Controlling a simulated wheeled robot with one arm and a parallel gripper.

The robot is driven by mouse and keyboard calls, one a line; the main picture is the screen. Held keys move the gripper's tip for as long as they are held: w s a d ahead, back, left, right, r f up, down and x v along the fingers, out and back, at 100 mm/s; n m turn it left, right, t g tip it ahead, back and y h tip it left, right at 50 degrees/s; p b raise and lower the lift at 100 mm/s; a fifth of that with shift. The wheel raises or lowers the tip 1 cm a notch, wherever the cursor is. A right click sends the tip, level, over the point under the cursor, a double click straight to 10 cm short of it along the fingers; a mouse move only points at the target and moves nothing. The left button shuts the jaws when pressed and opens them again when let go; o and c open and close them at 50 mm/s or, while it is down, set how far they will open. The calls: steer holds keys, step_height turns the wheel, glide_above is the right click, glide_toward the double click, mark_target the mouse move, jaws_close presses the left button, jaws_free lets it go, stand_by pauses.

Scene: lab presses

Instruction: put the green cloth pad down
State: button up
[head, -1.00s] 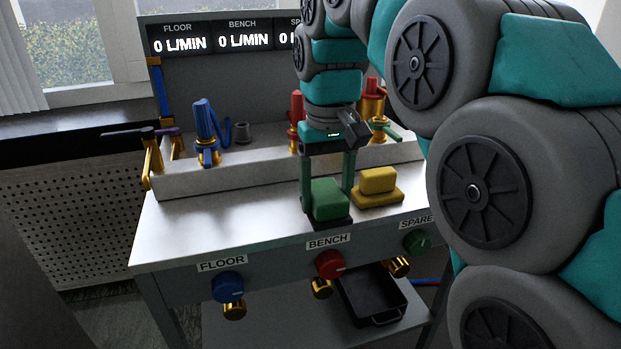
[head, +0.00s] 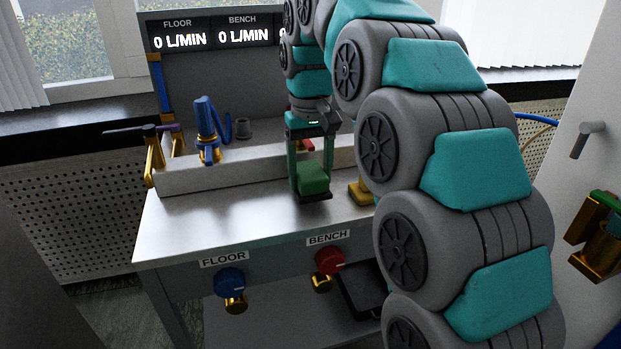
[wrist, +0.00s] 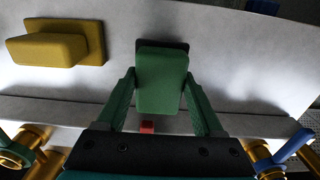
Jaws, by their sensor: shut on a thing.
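The green cloth pad (head: 313,178) is a rounded block above the metal bench top (head: 230,215), toward its right half. It also shows in the wrist view (wrist: 161,82), with a dark base behind it. My gripper (head: 312,182) points down and is shut on the pad, with one green finger on each side (wrist: 160,95). Whether the pad's base touches the bench top cannot be told. A yellow pad (wrist: 55,47) on a yellow base lies beside it; in the head view (head: 361,192) my arm partly hides it.
A raised ledge (head: 225,175) with a blue valve (head: 207,130) runs behind the bench top. The blue FLOOR knob (head: 230,282) and red BENCH knob (head: 329,261) are on the front. The bench top left of the pad is clear. A dark tray (head: 362,290) sits below.

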steer(key=shift+f, duration=0.8)
steer(key=shift+f, duration=0.1)
steer(key=o, duration=1.4)
